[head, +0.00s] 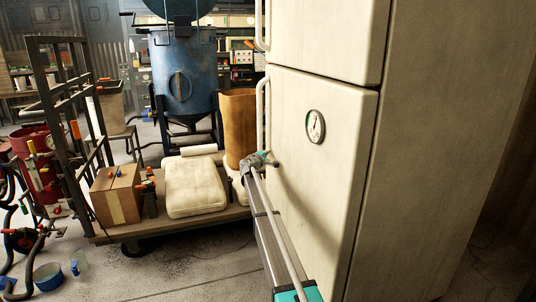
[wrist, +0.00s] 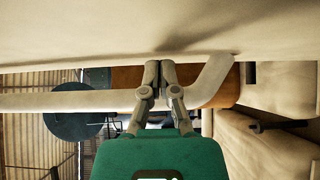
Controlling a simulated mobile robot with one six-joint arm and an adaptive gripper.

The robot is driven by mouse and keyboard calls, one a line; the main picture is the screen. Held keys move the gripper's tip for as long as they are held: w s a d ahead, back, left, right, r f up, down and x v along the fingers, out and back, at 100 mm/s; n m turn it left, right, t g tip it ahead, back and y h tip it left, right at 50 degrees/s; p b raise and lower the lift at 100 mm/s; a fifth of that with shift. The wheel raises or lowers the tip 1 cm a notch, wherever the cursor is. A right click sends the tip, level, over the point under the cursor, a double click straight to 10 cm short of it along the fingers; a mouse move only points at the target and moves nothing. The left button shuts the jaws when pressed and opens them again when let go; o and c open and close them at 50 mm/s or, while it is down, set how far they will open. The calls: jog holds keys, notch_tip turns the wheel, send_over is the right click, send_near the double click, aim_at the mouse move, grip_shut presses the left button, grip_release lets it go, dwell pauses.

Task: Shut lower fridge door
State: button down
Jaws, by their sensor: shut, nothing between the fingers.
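The lower fridge door (head: 310,180) is cream, with a round dial on its front. In the head view it looks roughly in line with the upper door; its opening edge faces away, so I cannot tell whether a gap is left there. Its pale bar handle (head: 261,115) runs down the left edge. My gripper (head: 272,160) is shut and empty near the handle's lower end. In the wrist view the closed fingers (wrist: 160,68) overlap the handle (wrist: 70,102) near its bend, with the door (wrist: 120,30) above. I cannot tell whether they touch it.
The upper fridge door (head: 325,35) is above. A flat cart (head: 150,228) with a cardboard box (head: 116,195), white sacks (head: 195,185) and a brown container (head: 238,125) stands close on the left. A blue blast pot (head: 185,75) is behind. Floor (head: 190,275) in front is clear.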

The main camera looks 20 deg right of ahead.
jog(key=w+a+v, duration=0.1)
jog(key=a+v, duration=0.1)
jog(key=v, duration=1)
jog(key=shift+w+a, duration=0.15)
jog(key=shift+w, duration=0.05)
jog(key=shift+s, duration=0.1)
jog(key=s+a+f+m+g+y+p, duration=0.15)
jog(key=s+f+m+g, duration=0.3)
jog(key=s, duration=0.95)
jog(key=s+f+m+g+y+p, duration=0.1)
jog(key=s+f+m+g+y, duration=0.4)
jog(key=s, duration=0.9)
jog(key=s+a+f+g+y+p, duration=0.1)
jog(key=s+a+f+g+y, duration=0.15)
jog(key=s+a, duration=0.7)
jog(key=s+a+f+g+y+p, duration=0.15)
jog(key=s+y, duration=0.25)
jog(key=s, duration=1.3)
notch_tip(320, 180, up, 38)
jog(key=p, duration=3.7)
jog(key=shift+w+f+t+p, duration=0.2)
jog(key=shift+w+t+p, duration=0.05)
jog(key=shift+t+p, duration=0.1)
